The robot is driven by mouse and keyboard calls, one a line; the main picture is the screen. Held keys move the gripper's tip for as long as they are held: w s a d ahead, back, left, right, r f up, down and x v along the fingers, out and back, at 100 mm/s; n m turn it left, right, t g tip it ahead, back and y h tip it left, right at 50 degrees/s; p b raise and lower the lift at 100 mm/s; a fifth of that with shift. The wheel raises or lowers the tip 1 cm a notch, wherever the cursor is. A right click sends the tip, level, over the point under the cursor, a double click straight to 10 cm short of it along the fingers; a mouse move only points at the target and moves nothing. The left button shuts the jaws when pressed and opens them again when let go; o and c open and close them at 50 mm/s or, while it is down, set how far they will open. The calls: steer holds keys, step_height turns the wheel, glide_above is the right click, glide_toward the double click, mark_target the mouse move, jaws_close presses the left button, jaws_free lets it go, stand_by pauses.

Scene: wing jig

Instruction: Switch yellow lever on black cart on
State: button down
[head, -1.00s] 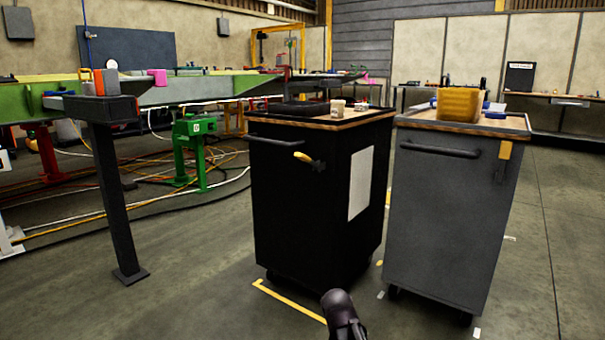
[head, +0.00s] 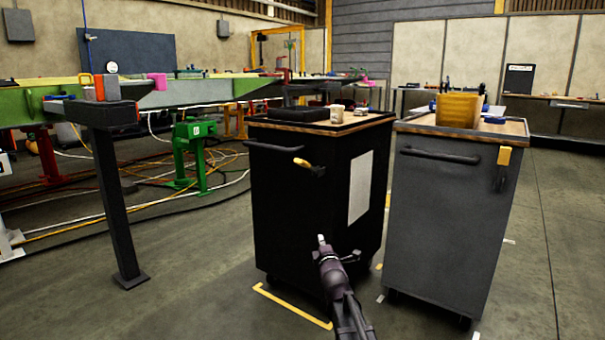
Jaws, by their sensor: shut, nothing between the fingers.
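The black cart (head: 290,215) stands in the middle of the head view. Its yellow lever (head: 303,163) sits on the front face, near the upper right, just below the dark handle bar. The lever lies tilted, its yellow end up and left and its dark part down and right. My gripper (head: 321,239) is in front of the cart's lower right part, below the lever and apart from it in the picture. It points up, looks small and narrow, and is shut and empty.
A grey cart (head: 445,225) with its own yellow lever (head: 504,156) and a yellow bin (head: 458,109) on top stands close on the right. A dark post (head: 113,200) and a green stand (head: 195,155) are to the left. Floor in front is clear.

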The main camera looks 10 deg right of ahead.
steer(key=a+r+n+t+y, duration=0.3)
steer(key=r+n+t+y, duration=0.2)
steer(key=r+n+y, duration=0.3)
steer(key=shift+w+a+r+n+p, duration=0.2)
steer(key=shift+w+r+n+p, duration=0.2)
steer(key=shift+r+n, duration=1.3)
steer(key=shift+f+n, duration=0.4)
steer(key=shift+n, duration=0.1)
steer(key=p, duration=0.6)
glide_toward(300, 165)
steer(key=w+a, duration=0.3)
steer(key=w, duration=0.1)
steer(key=shift+w+d+r+p, duration=0.2)
steer(key=shift+w+r+p, duration=0.05)
steer(key=shift+r+p, duration=0.4)
steer(key=shift+w+d+r+p, duration=0.2)
steer(key=shift+w+r+p, duration=0.1)
steer(key=shift+r+p, duration=0.3)
steer(key=shift+w+d+r+p, duration=0.2)
steer(key=shift+w+r+p, duration=0.05)
steer(key=shift+r+p, duration=0.4)
steer(key=shift+a, duration=0.15)
